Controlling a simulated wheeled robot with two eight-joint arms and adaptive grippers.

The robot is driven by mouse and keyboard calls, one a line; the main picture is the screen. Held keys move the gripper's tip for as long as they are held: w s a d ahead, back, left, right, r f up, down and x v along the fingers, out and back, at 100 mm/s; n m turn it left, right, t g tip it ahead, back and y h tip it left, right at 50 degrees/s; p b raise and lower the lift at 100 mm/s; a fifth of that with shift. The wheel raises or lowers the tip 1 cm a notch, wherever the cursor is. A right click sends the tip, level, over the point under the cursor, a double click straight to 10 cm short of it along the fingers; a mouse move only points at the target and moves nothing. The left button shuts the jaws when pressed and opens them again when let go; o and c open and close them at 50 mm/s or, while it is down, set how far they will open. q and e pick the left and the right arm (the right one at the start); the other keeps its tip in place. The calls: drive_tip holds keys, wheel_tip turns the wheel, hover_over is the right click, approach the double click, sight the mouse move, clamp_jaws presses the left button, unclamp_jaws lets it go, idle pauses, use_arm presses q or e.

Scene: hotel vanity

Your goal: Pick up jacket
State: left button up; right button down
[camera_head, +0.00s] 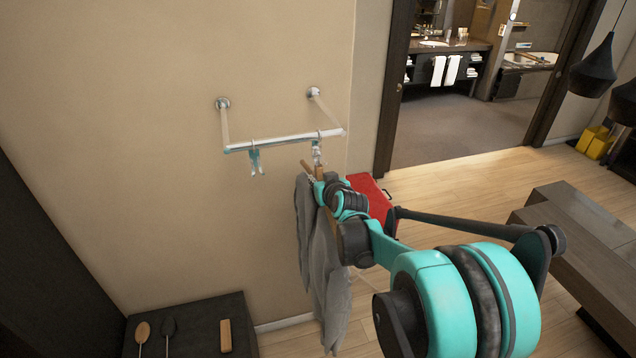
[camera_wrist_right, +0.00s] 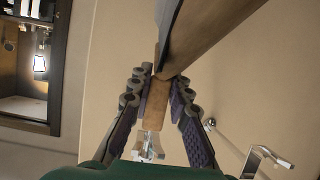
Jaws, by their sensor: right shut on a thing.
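The grey jacket (camera_head: 325,270) hangs on a wooden hanger (camera_head: 307,167) below the right end of the wall rail (camera_head: 285,141). My right gripper (camera_head: 322,188) is at the hanger's top, just above the jacket's shoulders. In the right wrist view, its two padded fingers (camera_wrist_right: 157,108) are shut on the wooden hanger (camera_wrist_right: 156,105), one on each side. A clear hook piece (camera_wrist_right: 148,147) shows below the wood there. My arm covers part of the jacket's right side. My left gripper is not in view.
A teal clip (camera_head: 255,160) hangs on the rail's left part. A dark cabinet (camera_head: 190,312) with brushes stands at the lower left. A red case (camera_head: 372,198) stands behind my right arm. A brown bench (camera_head: 585,245) is at right, with open floor beyond.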

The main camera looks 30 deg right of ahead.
drive_tip(key=s+a, duration=0.1)
drive_tip(key=s, duration=0.4)
drive_tip(key=s+a, duration=0.1)
drive_tip(key=s, duration=0.4)
drive_tip(key=s+a, duration=0.1)
drive_tip(key=s, duration=0.4)
drive_tip(key=shift+s+a+r, duration=0.1)
drive_tip(key=shift+a, duration=0.2)
drive_tip(key=shift+s+a, duration=0.2)
drive_tip(key=shift+s, duration=0.55)
drive_tip(key=s+a+p, duration=0.1)
drive_tip(key=s+p, duration=0.2)
drive_tip(key=s, duration=0.3)
drive_tip(key=shift+s+a+p, duration=0.3)
drive_tip(key=shift+s, duration=0.05)
idle(0.3)
